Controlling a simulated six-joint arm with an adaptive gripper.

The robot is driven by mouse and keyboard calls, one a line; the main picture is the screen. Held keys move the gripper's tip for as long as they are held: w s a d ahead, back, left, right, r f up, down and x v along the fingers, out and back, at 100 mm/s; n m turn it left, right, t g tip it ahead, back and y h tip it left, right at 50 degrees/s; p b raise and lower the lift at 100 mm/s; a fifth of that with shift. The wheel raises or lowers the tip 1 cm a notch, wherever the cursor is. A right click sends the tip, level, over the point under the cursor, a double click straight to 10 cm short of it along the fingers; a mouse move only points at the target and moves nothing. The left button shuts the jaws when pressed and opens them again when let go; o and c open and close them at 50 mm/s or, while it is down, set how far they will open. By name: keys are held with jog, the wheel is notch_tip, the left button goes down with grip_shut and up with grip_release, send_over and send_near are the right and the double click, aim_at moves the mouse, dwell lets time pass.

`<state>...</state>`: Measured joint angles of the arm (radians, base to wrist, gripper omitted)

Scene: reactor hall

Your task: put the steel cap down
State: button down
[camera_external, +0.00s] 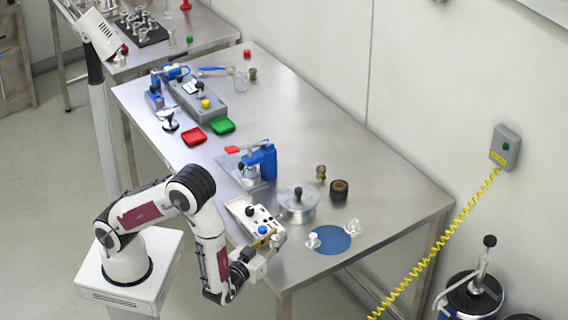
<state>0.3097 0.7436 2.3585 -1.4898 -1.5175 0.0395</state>
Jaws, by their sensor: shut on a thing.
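My gripper (268,252) is low at the near edge of the steel table, beside the front end of a white control box. It is shut on a small pale metallic thing, which I take to be the steel cap (275,241). The cap is small and partly hidden by the gripper and the box, so I cannot tell whether it touches anything below. A blue round mat (333,240) lies flat on the table to the right of my gripper. Small silvery fittings stand at its left edge (313,241) and right edge (353,226).
The white control box (243,211) with a blue knob is close to my gripper. A steel lidded pot (298,206), a dark ring (339,189) and a blue press (268,163) stand behind. Red (194,137) and green (222,125) trays lie farther back. The table's right side is clear.

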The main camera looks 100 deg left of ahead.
aim_at(275, 256)
dwell(0.3)
jog(key=shift+f, duration=1.9)
jog(key=shift+f, duration=0.15)
jog(key=c, duration=1.9)
grip_release()
jog(key=shift+d, duration=0.15)
jog(key=shift+w+v, duration=0.1)
jog(key=shift+v, duration=1.3)
jog(key=shift+w+v, duration=0.15)
jog(key=shift+v, duration=2.3)
jog(key=shift+f, duration=0.15)
